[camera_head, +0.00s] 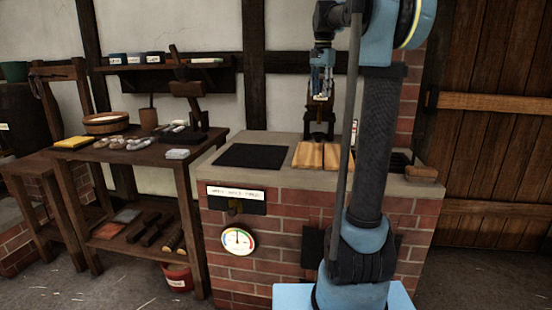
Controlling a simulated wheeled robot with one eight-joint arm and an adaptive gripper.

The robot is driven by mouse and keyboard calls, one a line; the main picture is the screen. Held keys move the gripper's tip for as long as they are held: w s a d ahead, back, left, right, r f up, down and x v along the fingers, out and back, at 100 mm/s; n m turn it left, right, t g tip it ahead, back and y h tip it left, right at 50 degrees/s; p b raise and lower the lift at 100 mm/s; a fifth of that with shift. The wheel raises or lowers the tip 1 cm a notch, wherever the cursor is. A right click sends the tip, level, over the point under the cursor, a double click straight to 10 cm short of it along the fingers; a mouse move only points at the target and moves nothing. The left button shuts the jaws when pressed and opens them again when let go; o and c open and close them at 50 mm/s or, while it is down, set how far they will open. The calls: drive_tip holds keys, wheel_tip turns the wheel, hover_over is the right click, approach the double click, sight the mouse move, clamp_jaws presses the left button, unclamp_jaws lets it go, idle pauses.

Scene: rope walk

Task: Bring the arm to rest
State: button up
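My gripper (321,88) hangs pointing down from my blue arm, above the brick stand (270,205). It is small in the picture, and I cannot tell whether its fingers are open or shut. I see nothing clearly held in it. Below it two light wooden boards (323,155) lie on the stand's grey top. My arm's dark upright link covers part of the stand's right side.
A dark mat (253,156) lies on the stand's left part. A dial gauge (238,242) is on its front. At left a wooden table (135,158) carries a yellow block (74,142), a round tub (106,122) and several small pieces. A red bucket (177,277) stands below.

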drive_tip(key=s+d+f+n+t, duration=0.1)
drive_tip(key=s+f+n, duration=0.8)
drive_tip(key=s+f, duration=2.7)
drive_tip(key=shift+s+d+f+t, duration=0.25)
drive_tip(key=shift+s+f+t, duration=0.1)
drive_tip(key=shift+s+t, duration=0.1)
